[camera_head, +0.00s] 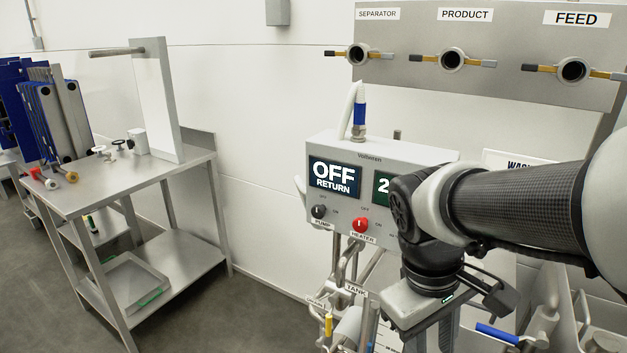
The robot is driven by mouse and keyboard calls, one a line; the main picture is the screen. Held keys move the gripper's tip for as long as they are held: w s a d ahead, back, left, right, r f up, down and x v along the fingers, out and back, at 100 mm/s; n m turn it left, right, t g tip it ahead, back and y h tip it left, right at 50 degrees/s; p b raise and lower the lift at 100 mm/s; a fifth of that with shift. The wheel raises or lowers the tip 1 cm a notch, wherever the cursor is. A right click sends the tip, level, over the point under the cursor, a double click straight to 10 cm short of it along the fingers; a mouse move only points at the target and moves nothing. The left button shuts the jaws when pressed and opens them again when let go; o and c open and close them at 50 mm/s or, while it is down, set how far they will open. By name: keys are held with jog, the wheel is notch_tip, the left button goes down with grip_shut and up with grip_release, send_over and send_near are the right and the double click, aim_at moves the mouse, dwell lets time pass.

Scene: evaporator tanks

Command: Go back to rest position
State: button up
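My arm reaches in from the right edge, with a black ribbed sleeve and a black wrist. My gripper (430,325) points down at the lower middle right, in front of the control box (376,150). Its fingertips are at or below the bottom edge, so I cannot tell whether it is open or shut. The box has a screen (334,177) reading "OFF RETURN", a black pump knob (318,211) and a red heater knob (360,225). A second screen (381,188) shows a "2" and is partly hidden by my wrist.
Above is a grey panel (500,35) with ports labelled separator, product and feed. Pipes and a blue-handled valve (497,333) crowd the space below and beside my gripper. A steel table (140,185) stands left. Grey floor (235,310) is free between the table and the equipment.

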jog(key=a+r+m+t+y+p, duration=0.2)
jog(key=r+m+t+p, duration=0.3)
jog(key=r+p, duration=1.3)
notch_tip(320, 180, up, 7)
jog(key=shift+s+a+f, duration=0.1)
jog(key=shift+s+a, duration=0.15)
jog(key=shift+a, duration=0.3)
jog(key=shift+d, duration=0.1)
